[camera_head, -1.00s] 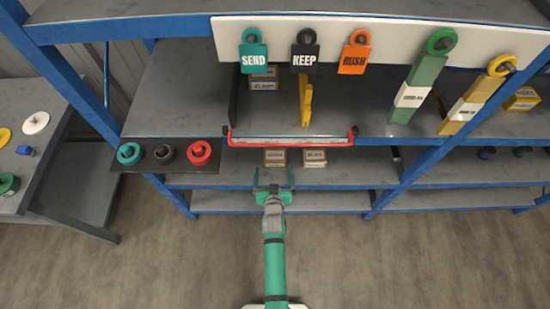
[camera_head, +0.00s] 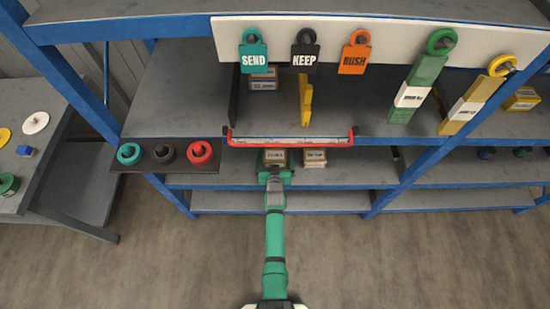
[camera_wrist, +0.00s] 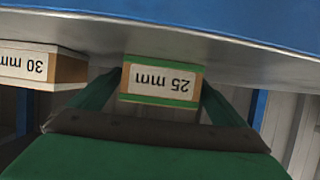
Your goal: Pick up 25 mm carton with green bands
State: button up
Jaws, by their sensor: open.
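The 25 mm carton with green bands (camera_wrist: 160,82) sits between the two fingers of my gripper in the wrist view, its label upside down there. The same carton (camera_head: 275,157) shows in the head view on the shelf below the red-edged rail, right at the end of my arm. My gripper (camera_head: 275,172) is open, with one finger on each side of the carton; it also shows in the wrist view (camera_wrist: 158,98). I cannot tell whether the fingers touch the carton's sides.
A 30 mm carton (camera_wrist: 38,66) stands beside it, also seen in the head view (camera_head: 314,157). The red-edged rail (camera_head: 290,138) lies just above. A dark tray with teal, black and red rings (camera_head: 163,155) is at left. Blue shelf posts (camera_head: 400,180) stand to the right.

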jog(key=shift+w+f, duration=0.1)
jog(key=shift+w, duration=0.05)
jog(key=c, duration=1.3)
jog(key=shift+o, duration=0.2)
jog(key=shift+r, duration=0.2)
